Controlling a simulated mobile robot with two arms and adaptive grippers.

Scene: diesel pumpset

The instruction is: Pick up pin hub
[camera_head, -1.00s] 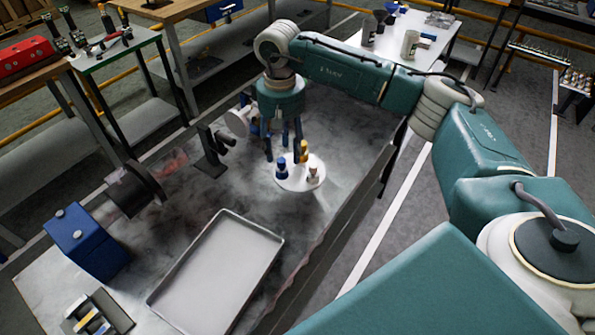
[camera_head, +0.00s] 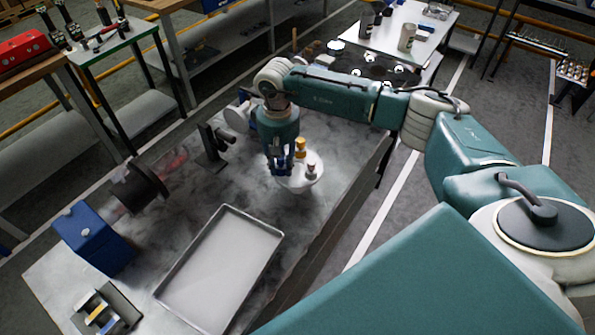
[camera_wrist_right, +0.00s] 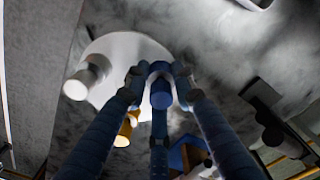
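A round white disc (camera_head: 313,183) lies on the grey workbench with a blue peg-like piece, a yellow one (camera_head: 300,147) and a white one (camera_head: 311,170) on it. I cannot tell which part bears the name pin hub. My right gripper (camera_head: 281,168) points down at the disc's left side, over the blue piece. In the right wrist view its blue fingers (camera_wrist_right: 160,78) are drawn in closely around the blue piece (camera_wrist_right: 160,93), seemingly touching it. The fingers largely hide this piece in the head view. My left gripper is not in view.
An empty grey tray (camera_head: 222,262) lies at the bench's front. A blue box (camera_head: 92,238), a dark round part (camera_head: 140,187) and a black bracket (camera_head: 212,148) stand to the left. Bare bench lies between tray and disc.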

